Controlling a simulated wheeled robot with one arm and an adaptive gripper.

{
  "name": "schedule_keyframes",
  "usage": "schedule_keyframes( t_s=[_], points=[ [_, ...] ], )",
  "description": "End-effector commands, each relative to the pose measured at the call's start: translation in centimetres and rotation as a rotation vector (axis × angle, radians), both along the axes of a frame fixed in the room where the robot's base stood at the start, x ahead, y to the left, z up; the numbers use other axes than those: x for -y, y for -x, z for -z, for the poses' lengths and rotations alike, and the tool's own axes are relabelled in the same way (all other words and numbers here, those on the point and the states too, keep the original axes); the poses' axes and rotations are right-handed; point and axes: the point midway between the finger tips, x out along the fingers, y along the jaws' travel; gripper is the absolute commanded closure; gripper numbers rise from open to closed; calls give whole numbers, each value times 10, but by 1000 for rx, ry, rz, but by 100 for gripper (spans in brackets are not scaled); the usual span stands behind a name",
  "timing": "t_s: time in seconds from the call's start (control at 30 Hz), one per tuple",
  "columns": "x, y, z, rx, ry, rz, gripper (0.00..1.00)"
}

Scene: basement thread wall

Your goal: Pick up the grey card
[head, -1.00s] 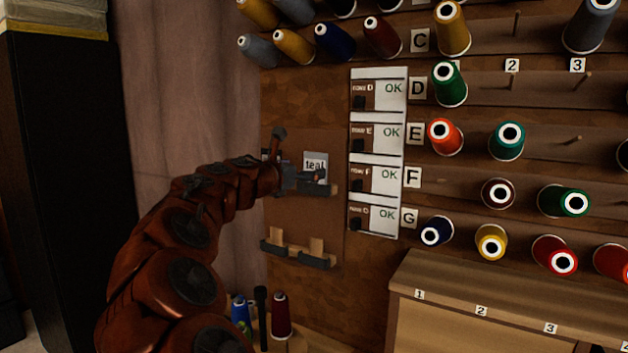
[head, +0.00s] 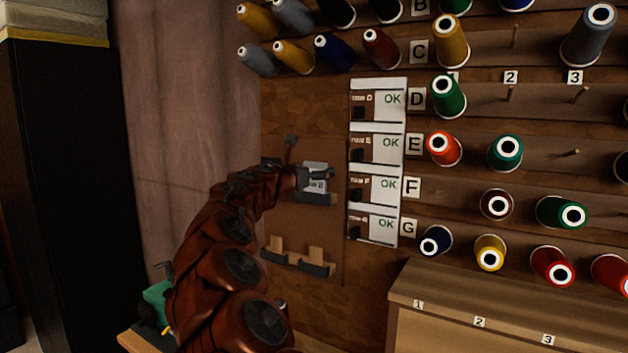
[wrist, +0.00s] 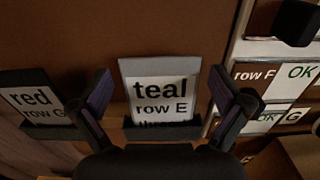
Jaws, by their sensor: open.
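The grey card (wrist: 160,88), a grey-edged white card reading "teal row E" with a partly hidden third line, stands upright in a dark holder (wrist: 162,130) on the brown board. My gripper (wrist: 163,85) is open, with one finger on each side of the card in the wrist view. Whether the fingers touch it cannot be told.
A card reading "red row G" (wrist: 30,98) stands in a holder to the left. White row cards marked OK (head: 388,143) hang close on the right. Two wooden blocks in dark holders (head: 316,268) are below.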

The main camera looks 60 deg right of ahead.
Motion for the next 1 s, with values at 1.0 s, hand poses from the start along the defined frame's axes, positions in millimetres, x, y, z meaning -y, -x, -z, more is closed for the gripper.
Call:
schedule_keyframes(
  t_s=[1.0],
  points=[
    [8,0,0,1,0,1,39]
  ],
)
